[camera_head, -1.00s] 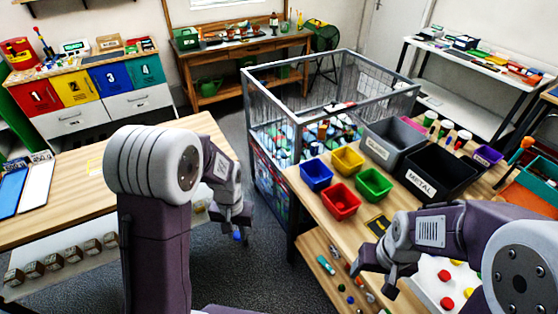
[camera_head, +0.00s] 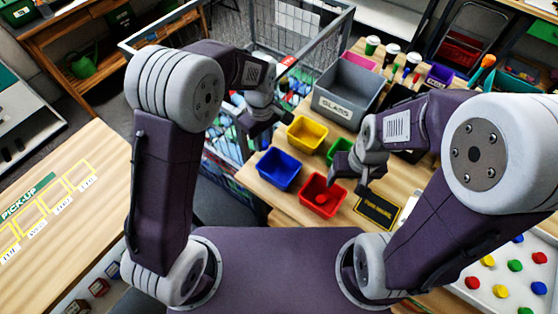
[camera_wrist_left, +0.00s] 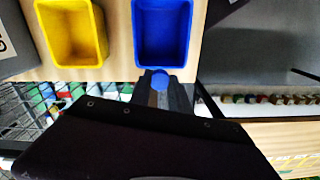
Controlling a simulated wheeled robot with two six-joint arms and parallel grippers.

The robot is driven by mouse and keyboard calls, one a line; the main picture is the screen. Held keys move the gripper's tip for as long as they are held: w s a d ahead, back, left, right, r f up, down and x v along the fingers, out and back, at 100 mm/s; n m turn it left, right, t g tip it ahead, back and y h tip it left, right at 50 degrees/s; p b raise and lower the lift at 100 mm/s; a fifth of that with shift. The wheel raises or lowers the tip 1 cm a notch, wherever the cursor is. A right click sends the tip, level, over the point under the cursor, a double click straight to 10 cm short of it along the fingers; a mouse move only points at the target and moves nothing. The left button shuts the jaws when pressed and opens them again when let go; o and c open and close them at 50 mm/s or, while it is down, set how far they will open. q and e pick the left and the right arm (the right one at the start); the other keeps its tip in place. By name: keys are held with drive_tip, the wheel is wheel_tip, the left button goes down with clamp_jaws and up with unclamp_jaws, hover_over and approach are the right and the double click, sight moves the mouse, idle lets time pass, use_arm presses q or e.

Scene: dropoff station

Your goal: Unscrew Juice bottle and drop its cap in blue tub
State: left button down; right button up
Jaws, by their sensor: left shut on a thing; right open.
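The blue tub (camera_head: 279,169) stands on the wooden table, left of the red tub; it also shows in the left wrist view (camera_wrist_left: 162,30), where its visible floor looks empty. My left gripper (camera_head: 262,135) is up and to the left of the blue tub in the head view. It is shut on a small round blue cap (camera_wrist_left: 160,80), which shows between its fingers just short of the tub's near edge. My right gripper (camera_head: 358,182) is open near the red and green tubs. I cannot make out which bottle is the juice bottle.
The yellow tub (camera_head: 307,134), red tub (camera_head: 322,197) with a red thing inside, and green tub (camera_head: 340,150) stand close by. A grey GLASS bin (camera_head: 346,93) is behind them. A wire cage (camera_head: 240,45) of bottles borders the table. White tray (camera_head: 470,262) lies right.

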use_arm(q)
drive_tip(key=shift+n, duration=0.5)
drive_tip(key=d, duration=0.5)
drive_tip(key=s+d, duration=0.1)
drive_tip(key=d, duration=0.2)
drive_tip(key=shift+d, duration=0.3)
drive_tip(key=s+d+n, duration=0.1)
drive_tip(key=s+d, duration=0.2)
drive_tip(key=d, duration=0.5)
hover_over(279, 174)
wheel_tip(279, 174, down, 7)
wheel_tip(279, 174, down, 3)
drive_tip(key=shift+s+a+f+p, duration=0.1)
drive_tip(key=shift+f+p, duration=0.1)
drive_tip(key=shift+p, duration=0.25)
drive_tip(key=shift+f, duration=0.3)
drive_tip(key=c, duration=1.2)
unclamp_jaws()
drive_tip(key=shift+f, duration=0.15)
